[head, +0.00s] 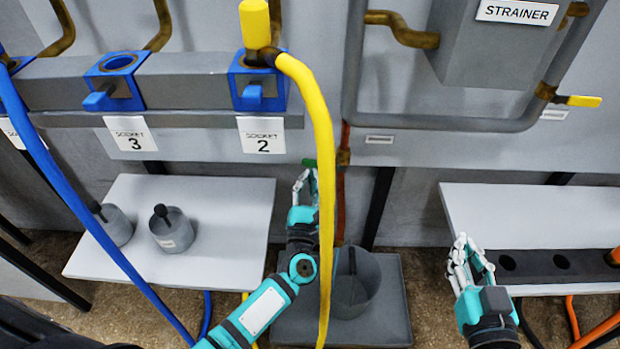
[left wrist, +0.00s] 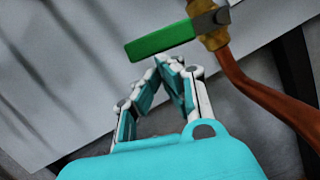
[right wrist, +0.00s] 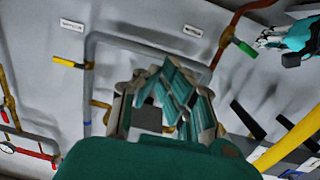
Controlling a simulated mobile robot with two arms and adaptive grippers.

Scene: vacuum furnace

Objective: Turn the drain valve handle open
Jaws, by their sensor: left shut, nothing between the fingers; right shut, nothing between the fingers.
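The drain valve has a green lever handle (left wrist: 163,40) on a brass body (left wrist: 212,38) above a copper-red pipe (left wrist: 265,100). In the head view, only a bit of the green handle (head: 309,162) shows beside the yellow hose. The right wrist view also shows the handle (right wrist: 244,47). My left gripper (left wrist: 172,72) is shut and empty, its fingertips just below the handle in the left wrist picture; I cannot tell whether they touch it. In the head view the yellow hose partly covers my left gripper (head: 304,185). My right gripper (head: 465,255) is shut and empty, well to the right.
A yellow hose (head: 323,150) hangs in front of my left gripper. A grey bucket (head: 355,290) stands on a dark platform below the valve. White tables stand left (head: 235,220) and right (head: 460,205). A yellow-handled valve (head: 580,101) sits upper right.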

